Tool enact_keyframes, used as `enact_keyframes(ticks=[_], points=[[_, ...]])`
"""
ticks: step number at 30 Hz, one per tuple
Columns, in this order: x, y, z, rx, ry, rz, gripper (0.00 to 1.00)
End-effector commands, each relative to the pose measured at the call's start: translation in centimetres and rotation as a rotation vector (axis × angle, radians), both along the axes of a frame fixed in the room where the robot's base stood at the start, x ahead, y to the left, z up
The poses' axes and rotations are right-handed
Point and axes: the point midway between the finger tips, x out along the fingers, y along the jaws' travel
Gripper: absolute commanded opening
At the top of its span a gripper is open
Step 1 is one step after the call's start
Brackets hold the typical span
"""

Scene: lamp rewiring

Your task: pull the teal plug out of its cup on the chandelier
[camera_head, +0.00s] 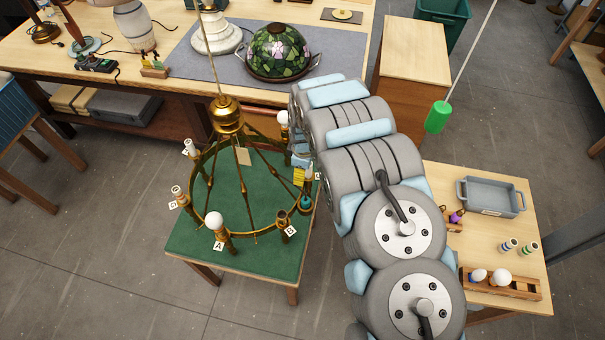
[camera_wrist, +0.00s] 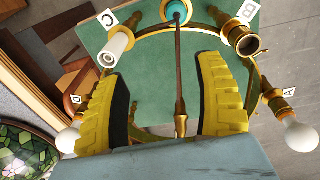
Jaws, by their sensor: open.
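The chandelier (camera_head: 228,225) is a brass ring with cups around it. The teal plug (camera_head: 305,203) sits in a brass cup on the ring's right side. In the wrist view the teal plug (camera_wrist: 177,11) shows at the top edge, partly cut off, with its cup's brass rim around it. My gripper (camera_head: 300,177) is just above the plug in the head view, partly hidden by my arm. In the wrist view my gripper (camera_wrist: 163,68) is open, its yellow fingers wide apart with nothing gripped. The plug is beyond the fingertips, apart from them.
A white sleeve (camera_wrist: 117,45) stands in the cup by tag C, and an open brass cup (camera_wrist: 243,40) is by tag B. White bulbs (camera_wrist: 300,135) stick out at the sides. A chandelier rod runs between my fingers. The green table (camera_head: 240,262) lies below.

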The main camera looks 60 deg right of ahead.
Motion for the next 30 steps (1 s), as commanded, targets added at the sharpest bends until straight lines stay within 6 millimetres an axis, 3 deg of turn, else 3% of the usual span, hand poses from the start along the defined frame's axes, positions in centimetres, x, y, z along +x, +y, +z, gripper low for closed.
enact_keyframes(ticks=[3, 8, 21, 30], points=[[-1.8, 1.4, 0.8, 0.044, 0.049, 0.032, 0.70], [-2.4, 1.9, 0.5, 0.059, 0.065, 0.046, 0.70], [-2.4, 2.0, -5.4, 0.061, 0.065, 0.044, 0.70], [-2.3, 1.9, -7.4, 0.058, 0.064, 0.045, 0.70]])
